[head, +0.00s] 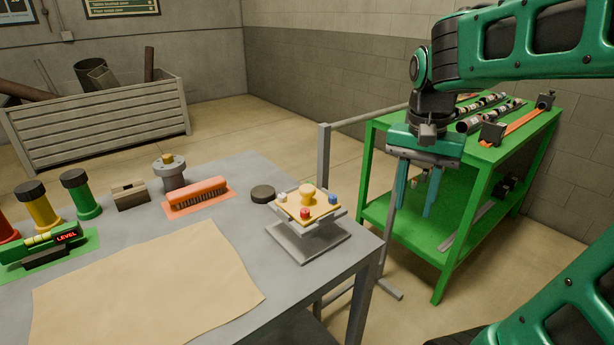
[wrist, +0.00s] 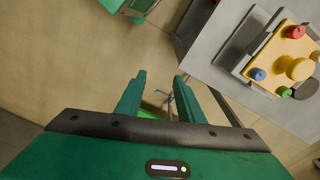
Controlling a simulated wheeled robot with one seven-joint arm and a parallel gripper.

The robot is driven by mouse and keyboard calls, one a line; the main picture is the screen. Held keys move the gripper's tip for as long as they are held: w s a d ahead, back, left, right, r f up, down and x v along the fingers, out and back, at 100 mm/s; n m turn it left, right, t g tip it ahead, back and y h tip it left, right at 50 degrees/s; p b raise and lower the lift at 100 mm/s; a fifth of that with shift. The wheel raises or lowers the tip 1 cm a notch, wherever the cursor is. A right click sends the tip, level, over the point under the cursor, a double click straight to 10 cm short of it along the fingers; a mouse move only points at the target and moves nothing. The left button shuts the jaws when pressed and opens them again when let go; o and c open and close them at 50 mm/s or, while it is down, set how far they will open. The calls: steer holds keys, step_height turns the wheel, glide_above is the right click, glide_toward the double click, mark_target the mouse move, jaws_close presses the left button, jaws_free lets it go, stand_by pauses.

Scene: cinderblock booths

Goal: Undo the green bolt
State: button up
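A yellow plate (head: 316,213) with a round yellow knob (head: 306,193) sits on a grey stand (head: 305,242) at the table's right corner. The green bolt (wrist: 284,92) shows in the wrist view, near the plate's edge beside the knob. It is not visible in the head view, where the knob seems to hide it. A red bolt (head: 305,214), a blue bolt (head: 333,200) and a whitish bolt (head: 283,197) stand at other corners. My gripper (head: 414,211) is open and empty, pointing down, right of the table and apart from the plate.
A green shelf cart (head: 448,250) with tubes stands behind my gripper. A grey post (head: 324,170) with a rail rises behind the table.

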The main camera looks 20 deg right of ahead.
steer(key=w+a+r+m, duration=0.3)
steer(key=w+a+r, duration=0.1)
steer(key=w+a, duration=0.5)
steer(key=w+a+r+m, duration=0.4)
steer(key=w+a, duration=0.2)
steer(key=w, duration=0.4)
steer(key=shift+y, duration=0.3)
step_height(320, 180, down, 10)
steer(key=shift+a+f, duration=0.1)
steer(key=shift+a, duration=0.05)
jaws_close()
